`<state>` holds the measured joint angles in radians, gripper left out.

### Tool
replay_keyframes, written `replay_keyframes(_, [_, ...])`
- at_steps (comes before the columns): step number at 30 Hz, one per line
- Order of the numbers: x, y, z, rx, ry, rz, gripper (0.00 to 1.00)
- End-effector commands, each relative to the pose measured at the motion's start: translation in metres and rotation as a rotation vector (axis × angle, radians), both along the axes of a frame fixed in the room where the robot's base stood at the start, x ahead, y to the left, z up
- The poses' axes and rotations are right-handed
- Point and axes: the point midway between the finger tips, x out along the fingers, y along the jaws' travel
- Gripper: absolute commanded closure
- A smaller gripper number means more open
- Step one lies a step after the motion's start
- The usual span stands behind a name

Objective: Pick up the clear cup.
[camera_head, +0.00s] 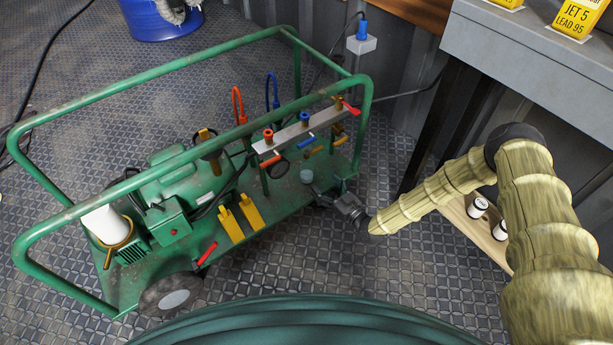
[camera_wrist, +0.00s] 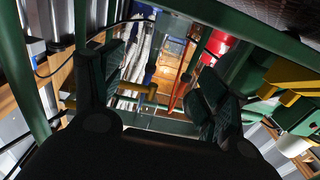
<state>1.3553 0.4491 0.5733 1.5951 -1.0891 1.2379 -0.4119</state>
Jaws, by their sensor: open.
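A small pale bluish round thing, which looks like the clear cup (camera_head: 307,176), stands on the deck of the green cart (camera_head: 290,200) near its right end. My gripper (camera_head: 322,196) is just to the right of and nearer than this cup, low at the cart's right edge. In the wrist view my gripper (camera_wrist: 160,88) has its two dark fingers spread apart, with nothing clearly held between them.
Green rails (camera_head: 200,78) run around and above the cart. A grey valve bar (camera_head: 297,131) with red and blue fittings stands behind the cup. Yellow pedals (camera_head: 240,218) lie left. A wooden shelf (camera_head: 465,222) with white cups (camera_head: 478,207) is under my arm.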

Motion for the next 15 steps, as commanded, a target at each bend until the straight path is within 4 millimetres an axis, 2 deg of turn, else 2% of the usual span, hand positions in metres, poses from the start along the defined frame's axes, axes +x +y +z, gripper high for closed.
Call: replay_keyframes(15, [0.042,0.035,-0.002,0.001,0.001,0.001,0.26])
